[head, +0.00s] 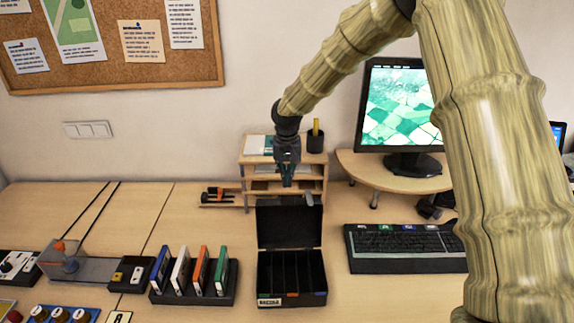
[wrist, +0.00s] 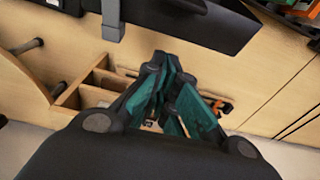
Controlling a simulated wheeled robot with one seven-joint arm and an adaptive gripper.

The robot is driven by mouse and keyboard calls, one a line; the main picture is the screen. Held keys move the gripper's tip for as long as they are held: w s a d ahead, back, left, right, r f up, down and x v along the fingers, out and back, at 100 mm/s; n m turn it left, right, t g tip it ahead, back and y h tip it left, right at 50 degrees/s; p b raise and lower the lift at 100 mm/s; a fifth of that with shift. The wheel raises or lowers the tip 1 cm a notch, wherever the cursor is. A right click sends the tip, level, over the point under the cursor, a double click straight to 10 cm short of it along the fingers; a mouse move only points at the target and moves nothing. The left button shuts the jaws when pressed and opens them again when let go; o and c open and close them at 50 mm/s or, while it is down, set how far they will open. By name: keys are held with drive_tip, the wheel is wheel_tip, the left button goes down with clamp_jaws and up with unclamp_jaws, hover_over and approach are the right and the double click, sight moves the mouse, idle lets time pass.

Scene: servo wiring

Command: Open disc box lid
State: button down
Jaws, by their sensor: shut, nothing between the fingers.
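The black disc box (head: 292,294) stands on the desk in the head view, with a white label on its front. Its lid (head: 288,228) is raised at the back, and the box's inside with long dividers shows. A grey tab (head: 309,199) sits at the lid's upper right edge. My gripper (head: 287,182) is shut and empty, pointing down just above and behind the lid's top edge. In the wrist view my gripper (wrist: 170,72) has its teal fingers together; the dark lid (wrist: 190,25) and grey tab (wrist: 113,20) lie beyond them. I cannot tell whether they touch.
A wooden shelf organizer (head: 257,187) stands right behind the gripper, with a dark pen cup (head: 316,141) on top. A rack of upright discs (head: 196,277) is left of the box. A keyboard (head: 405,248) and monitor (head: 400,110) are to the right.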

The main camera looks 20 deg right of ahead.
drive_tip(key=s, duration=0.1)
drive_tip(key=s+p, duration=0.1)
drive_tip(key=s+f+p, duration=0.1)
drive_tip(key=shift+a, duration=0.4)
drive_tip(key=shift+s+a, duration=0.1)
drive_tip(key=shift+s, duration=0.15)
drive_tip(key=shift+s+a, duration=0.1)
drive_tip(key=shift+a, duration=0.05)
